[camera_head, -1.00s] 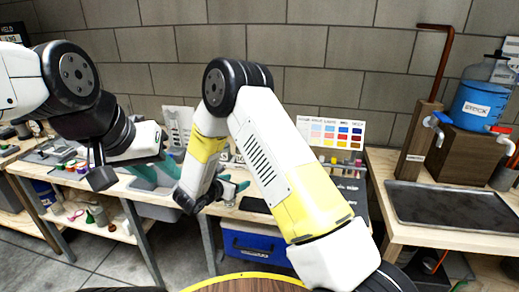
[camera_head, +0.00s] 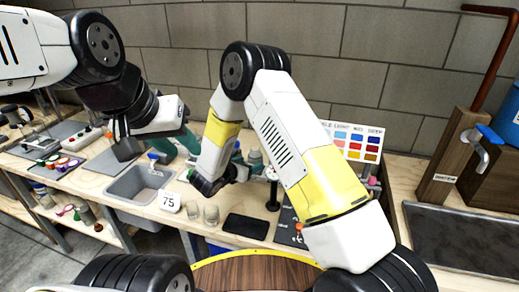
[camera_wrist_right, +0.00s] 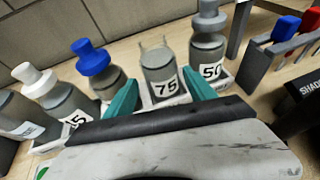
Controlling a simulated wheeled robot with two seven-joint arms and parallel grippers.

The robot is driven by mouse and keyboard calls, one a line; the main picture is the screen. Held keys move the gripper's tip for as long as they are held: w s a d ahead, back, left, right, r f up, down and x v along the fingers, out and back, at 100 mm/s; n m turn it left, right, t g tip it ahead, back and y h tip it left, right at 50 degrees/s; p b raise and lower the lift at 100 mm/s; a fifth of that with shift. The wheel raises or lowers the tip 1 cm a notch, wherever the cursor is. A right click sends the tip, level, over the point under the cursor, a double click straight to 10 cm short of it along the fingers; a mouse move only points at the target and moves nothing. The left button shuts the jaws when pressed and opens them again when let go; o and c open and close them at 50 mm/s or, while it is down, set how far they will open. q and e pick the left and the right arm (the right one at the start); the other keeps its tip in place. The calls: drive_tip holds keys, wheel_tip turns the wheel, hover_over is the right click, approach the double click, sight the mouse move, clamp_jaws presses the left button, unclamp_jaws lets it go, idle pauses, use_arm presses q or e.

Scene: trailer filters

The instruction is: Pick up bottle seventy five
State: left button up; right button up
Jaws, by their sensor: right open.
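Bottle seventy five (camera_wrist_right: 160,68) is a clear grey bottle with a white "75" label and no coloured cap showing. It stands in a row of bottles in the right wrist view, and I cannot make it out in the head view. My right gripper (camera_wrist_right: 161,92) is open, with one teal finger on each side of this bottle's front; I cannot tell whether they touch it. In the head view my right gripper (camera_head: 238,172) is over the bench. A white "75" card (camera_head: 169,202) stands at the bench front. My left gripper (camera_head: 178,146) is open and empty.
Beside the bottle are a "50" bottle (camera_wrist_right: 208,50) with a grey cap, a blue-capped bottle (camera_wrist_right: 98,68) and a white-capped "15" bottle (camera_wrist_right: 55,95). A grey sink (camera_head: 138,185), small glass cups (camera_head: 211,213) and a black pad (camera_head: 246,227) are on the bench.

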drive_tip(key=shift+w+d, duration=0.3)
drive_tip(key=shift+w, duration=0.15)
drive_tip(key=x, duration=0.7)
drive_tip(key=shift+w+d+f, duration=0.15)
drive_tip(key=shift+f, duration=0.1)
drive_tip(key=shift+r, duration=0.1)
clamp_jaws()
